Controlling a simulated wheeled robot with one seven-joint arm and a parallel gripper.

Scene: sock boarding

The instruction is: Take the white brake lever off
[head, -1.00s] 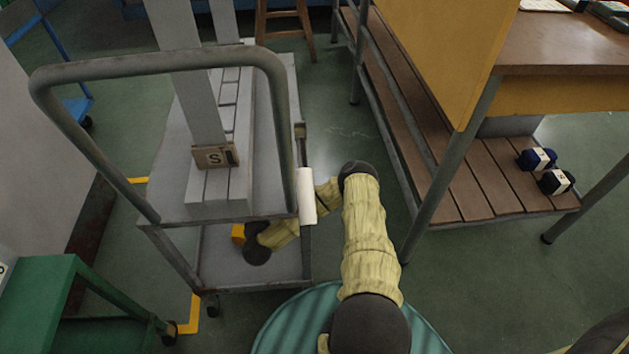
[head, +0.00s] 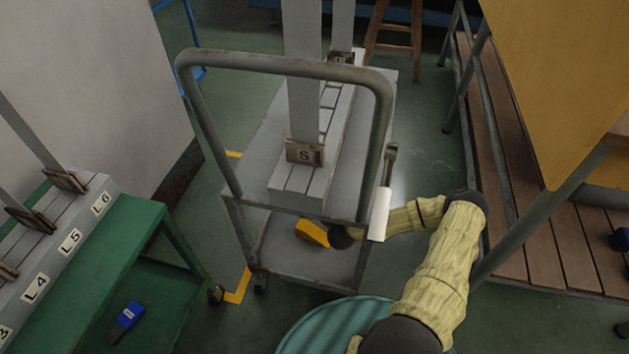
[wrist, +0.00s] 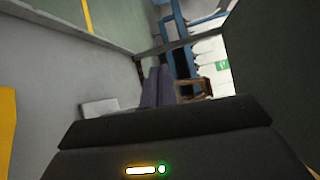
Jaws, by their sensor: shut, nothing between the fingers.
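The white brake lever (head: 380,214) hangs on the right side of the grey trolley (head: 263,180), just below its push handle. It looks like a pale upright bar, with a darker bracket above it. In the wrist view my gripper (wrist: 158,86) shows as two purplish fingers close together, shut and empty. I cannot make out the lever for certain in the wrist view.
A green bench (head: 150,215) is at left, a slatted wooden shelf (head: 540,245) at right. Open floor lies between trolley and shelf.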

